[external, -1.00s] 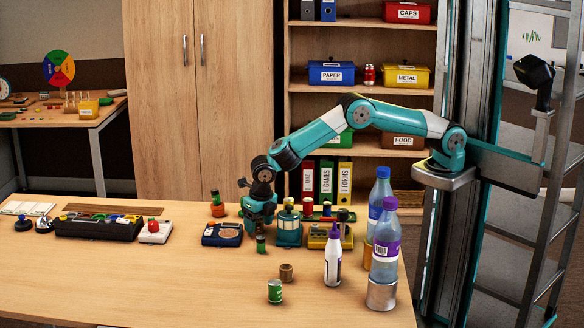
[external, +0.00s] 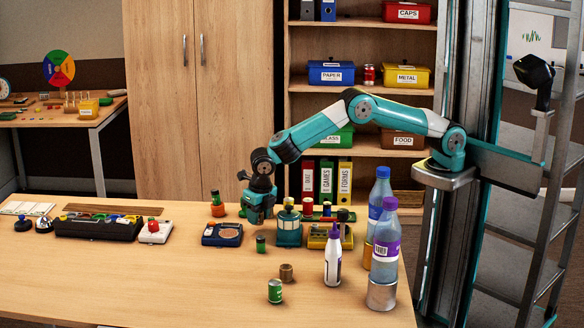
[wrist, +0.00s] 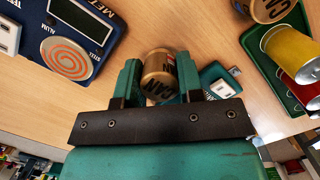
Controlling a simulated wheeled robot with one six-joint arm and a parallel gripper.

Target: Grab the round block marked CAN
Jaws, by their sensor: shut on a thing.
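A gold round block marked CAN (wrist: 158,68) stands between the two teal fingers of my gripper (wrist: 157,78) in the wrist view. The fingers are shut on its sides, and part of its dark lettering shows. In the external view my gripper (external: 259,216) is above the table, right of the blue device; the jaws hide the block there. A second gold round piece marked CAN (wrist: 266,8) shows at the top right of the wrist view, apart from my gripper.
A blue device with a copper disc (external: 222,235) stands left of my gripper. A small green cylinder (external: 261,244), a brown round block (external: 286,273) and a green can (external: 275,291) stand in front. Bottles (external: 385,245) stand at the right. The front left table is clear.

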